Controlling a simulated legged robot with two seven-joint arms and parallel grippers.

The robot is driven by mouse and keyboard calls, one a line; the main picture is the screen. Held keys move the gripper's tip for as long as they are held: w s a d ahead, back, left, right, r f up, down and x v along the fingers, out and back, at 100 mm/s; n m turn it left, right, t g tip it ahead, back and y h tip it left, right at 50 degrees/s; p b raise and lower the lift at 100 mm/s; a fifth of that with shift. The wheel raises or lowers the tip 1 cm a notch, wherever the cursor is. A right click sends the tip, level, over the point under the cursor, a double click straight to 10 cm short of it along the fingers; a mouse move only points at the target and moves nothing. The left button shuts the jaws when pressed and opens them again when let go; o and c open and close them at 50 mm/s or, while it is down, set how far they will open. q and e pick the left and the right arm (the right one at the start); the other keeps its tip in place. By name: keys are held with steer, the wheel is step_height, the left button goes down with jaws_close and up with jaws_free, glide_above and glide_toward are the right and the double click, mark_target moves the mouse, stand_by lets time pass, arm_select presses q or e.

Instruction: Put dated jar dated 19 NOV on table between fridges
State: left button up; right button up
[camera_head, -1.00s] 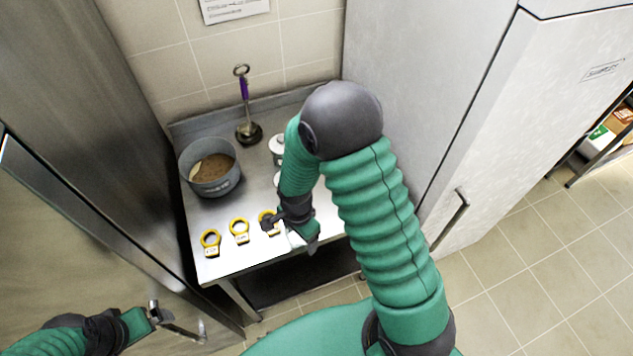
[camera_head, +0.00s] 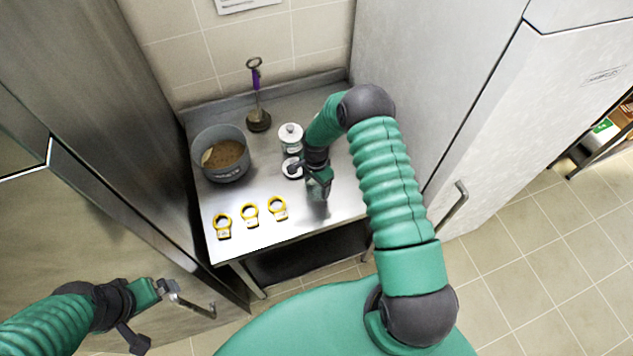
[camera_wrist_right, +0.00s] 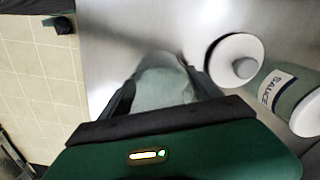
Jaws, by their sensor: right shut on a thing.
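My right gripper (camera_head: 318,178) is shut on a pale, see-through jar (camera_wrist_right: 162,82) over the right part of the steel table (camera_head: 285,232). The fingers hide part of the jar, and no date on it is readable. Whether it touches the table I cannot tell. A labelled jar (camera_head: 291,140) with a white knobbed lid stands behind the gripper. A white round lid (camera_head: 292,168) is beside the gripper, partly hidden. In the right wrist view a label reads SAUCE (camera_wrist_right: 276,90). My left gripper (camera_head: 168,288) is by the left fridge's handle; its opening is unclear.
Several yellow rings with tags (camera_head: 250,214) lie at the front. A steel fridge (camera_head: 90,190) and a white fridge (camera_head: 440,90) flank the table.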

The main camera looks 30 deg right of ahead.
steer(key=shift+a, duration=0.2)
steer(key=o, duration=1.9)
steer(key=shift+o, duration=0.5)
arm_select(q)
steer(key=shift+f, duration=0.15)
arm_select(e)
steer(key=shift+d+f, duration=0.1)
steer(key=shift+d, duration=0.1)
